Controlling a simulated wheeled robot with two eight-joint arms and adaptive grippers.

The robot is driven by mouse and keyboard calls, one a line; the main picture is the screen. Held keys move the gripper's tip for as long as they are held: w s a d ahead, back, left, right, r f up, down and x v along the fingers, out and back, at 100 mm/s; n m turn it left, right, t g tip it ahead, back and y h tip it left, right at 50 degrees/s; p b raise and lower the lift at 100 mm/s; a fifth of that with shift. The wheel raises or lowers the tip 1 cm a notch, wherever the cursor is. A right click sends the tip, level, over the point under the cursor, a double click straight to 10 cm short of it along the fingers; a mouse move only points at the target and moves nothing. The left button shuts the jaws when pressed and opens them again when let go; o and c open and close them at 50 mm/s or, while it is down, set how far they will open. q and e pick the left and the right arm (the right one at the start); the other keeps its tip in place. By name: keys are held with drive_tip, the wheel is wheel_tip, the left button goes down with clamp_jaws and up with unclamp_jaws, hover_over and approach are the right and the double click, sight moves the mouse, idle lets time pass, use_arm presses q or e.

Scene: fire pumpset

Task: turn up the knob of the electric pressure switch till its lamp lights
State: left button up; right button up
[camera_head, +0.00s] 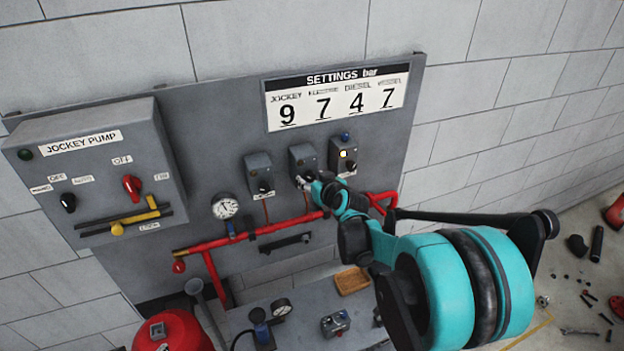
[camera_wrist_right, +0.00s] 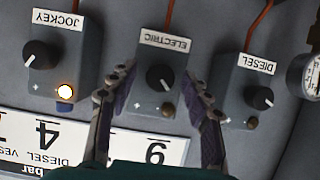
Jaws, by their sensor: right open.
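The electric pressure switch (camera_wrist_right: 168,62) is a grey box labelled ELECTRIC, in the middle of the upside-down right wrist view. Its black knob (camera_wrist_right: 160,78) faces the camera, and its lamp (camera_wrist_right: 168,109) is dark. In the head view it is the middle switch box (camera_head: 303,158) of three. My right gripper (camera_wrist_right: 160,88) is open, one finger on each side of the knob with visible gaps. In the head view this gripper (camera_head: 316,187) is in front of the box and partly hides its lower part. My left gripper is not in view.
The JOCKEY switch (camera_wrist_right: 62,45) has a lit lamp (camera_wrist_right: 65,92); the DIESEL switch (camera_wrist_right: 248,85) has a dark one. A settings board (camera_head: 337,97) hangs above. A red pipe (camera_head: 255,233) and gauge (camera_head: 225,207) lie below left. The JOCKEY PUMP panel (camera_head: 95,165) stands left.

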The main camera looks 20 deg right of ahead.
clamp_jaws()
drive_tip(key=shift+d+f+m+y+b, duration=0.1)
drive_tip(key=shift+f+m+y+b, duration=0.05)
drive_tip(key=shift+m+y+b, duration=0.65)
drive_tip(key=shift+m+b, duration=0.25)
drive_tip(key=shift+m, duration=0.15)
unclamp_jaws()
